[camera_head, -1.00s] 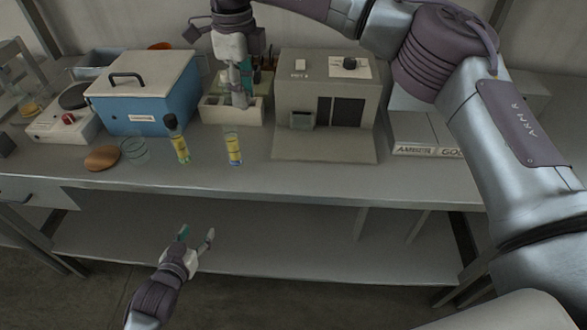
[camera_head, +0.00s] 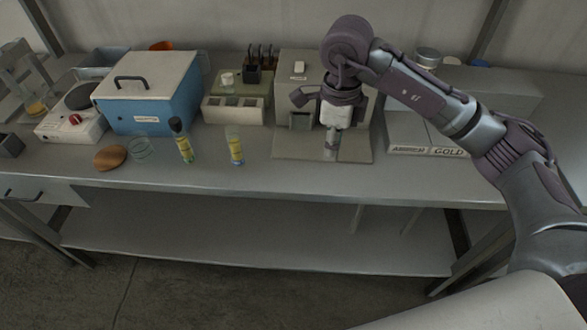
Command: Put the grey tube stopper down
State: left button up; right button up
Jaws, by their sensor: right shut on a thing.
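My right gripper (camera_head: 332,153) points down over the front plate of the grey box-shaped device (camera_head: 291,85). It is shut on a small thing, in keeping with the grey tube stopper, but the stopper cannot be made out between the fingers. I cannot tell whether it touches the plate. One tube with yellow on it (camera_head: 235,147) stands on the bench without a visible cap. Another tube (camera_head: 184,147) with a dark cap stands to its left. My left gripper is out of view.
A blue box with a pale lid (camera_head: 150,100) stands at the back left. A pale rack (camera_head: 222,112) stands between it and the device. A brown round disc (camera_head: 110,157) and a clear dish (camera_head: 141,148) lie in front. The front strip of the bench (camera_head: 250,185) is clear.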

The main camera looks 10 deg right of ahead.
jog(key=w+a+f+p, duration=0.1)
jog(key=w+a+f, duration=0.2)
jog(key=w+a+f+p, duration=0.2)
jog(key=w+a+f, duration=0.1)
jog(key=f, duration=0.1)
jog(key=shift+w+a, duration=0.2)
jog(key=shift+w, duration=0.1)
notch_tip(320, 180, down, 4)
jog(key=shift+r+p, duration=0.15)
jog(key=shift+p, duration=0.75)
jog(key=shift+f, duration=0.25)
jog(key=o, duration=0.7)
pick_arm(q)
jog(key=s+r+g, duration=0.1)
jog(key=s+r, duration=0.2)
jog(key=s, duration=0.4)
pick_arm(e)
jog(key=shift+o, duration=0.2)
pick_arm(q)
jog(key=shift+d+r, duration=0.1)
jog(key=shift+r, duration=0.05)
pick_arm(e)
jog(key=shift+r, duration=0.15)
